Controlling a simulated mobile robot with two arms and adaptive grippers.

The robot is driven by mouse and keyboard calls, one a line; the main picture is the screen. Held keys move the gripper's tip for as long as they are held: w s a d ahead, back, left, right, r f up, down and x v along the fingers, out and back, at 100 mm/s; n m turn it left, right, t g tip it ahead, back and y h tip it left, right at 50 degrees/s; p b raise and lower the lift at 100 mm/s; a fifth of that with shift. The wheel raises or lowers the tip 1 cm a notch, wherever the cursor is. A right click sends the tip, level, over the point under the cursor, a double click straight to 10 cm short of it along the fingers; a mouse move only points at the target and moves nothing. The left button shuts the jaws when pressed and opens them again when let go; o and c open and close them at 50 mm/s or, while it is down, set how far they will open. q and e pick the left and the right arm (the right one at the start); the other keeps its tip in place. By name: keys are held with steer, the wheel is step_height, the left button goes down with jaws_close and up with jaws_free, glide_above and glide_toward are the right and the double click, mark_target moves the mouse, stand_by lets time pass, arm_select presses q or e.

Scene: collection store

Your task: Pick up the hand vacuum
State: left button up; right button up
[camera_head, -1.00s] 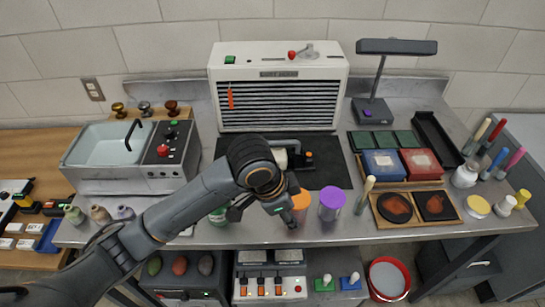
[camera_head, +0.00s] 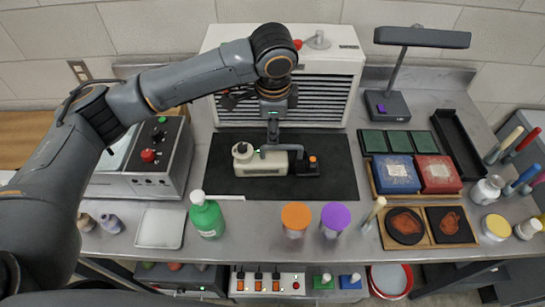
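The hand vacuum (camera_head: 262,165), with a cream body and a dark handle, lies on a black mat (camera_head: 225,184) in the middle of the bench. Its right end meets a small black block (camera_head: 306,168) with an orange button. My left gripper (camera_head: 273,138) points down directly over the vacuum's handle area. Its fingers are seen nearly edge-on, so their opening and any contact with the handle cannot be told. My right gripper is not in view.
A white louvred cabinet (camera_head: 340,70) stands behind the mat. A green bottle (camera_head: 207,217), an orange-lidded jar (camera_head: 296,218) and a purple-lidded jar (camera_head: 335,217) stand in front.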

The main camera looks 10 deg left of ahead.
mark_target(272, 146)
arm_select(q)
steer(key=f, duration=0.2)
steer(key=w+f, duration=0.1)
steer(key=f, duration=0.1)
steer(key=w+f+p, duration=0.1)
steer(key=f, duration=0.1)
steer(key=shift+a, duration=0.2)
steer(key=shift+s+f+p, duration=0.1)
steer(key=shift+f+p, duration=0.15)
steer(key=shift+p, duration=0.15)
steer(key=f, duration=0.1)
steer(key=f+p, duration=0.1)
steer(key=f, duration=0.1)
steer(key=shift+w+a+f, duration=0.15)
steer(key=shift+w+a, duration=0.05)
steer(key=shift+w+f, duration=0.2)
steer(key=shift+f, duration=0.25)
steer(key=shift+s+r, duration=0.1)
jaws_close()
